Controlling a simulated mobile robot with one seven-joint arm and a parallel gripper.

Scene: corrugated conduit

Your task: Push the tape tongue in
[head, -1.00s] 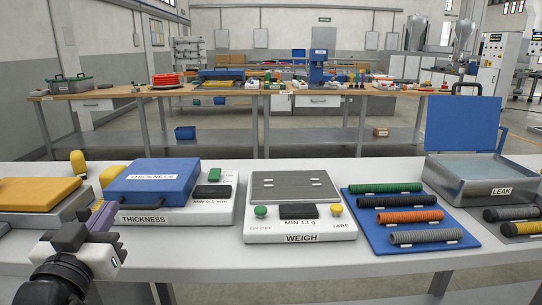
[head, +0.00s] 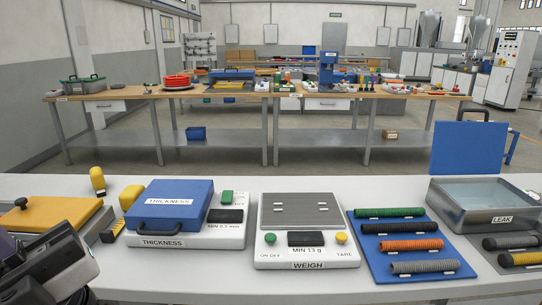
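A yellow tape measure (head: 131,196) appears to lie on the white table, left of the blue THICKNESS box. A narrow yellow strip with dark marks, seemingly its tape tongue (head: 117,228), shows in front of it, pointing toward the table's front. How far the tongue sticks out is too small to tell. My gripper (head: 62,248) is at the lower left, close to the camera and left of the strip. It appears apart from the tape measure. Its fingertips are not clear, so I cannot tell whether it is open or holds anything.
The blue THICKNESS box (head: 168,199) stands right of the tape. A yellow lid with a black knob (head: 50,212) is to its left, and a yellow upright object (head: 97,180) behind. The WEIGH scale (head: 304,251), blue conduit mat (head: 390,272) and LEAK tank (head: 487,217) stand further right.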

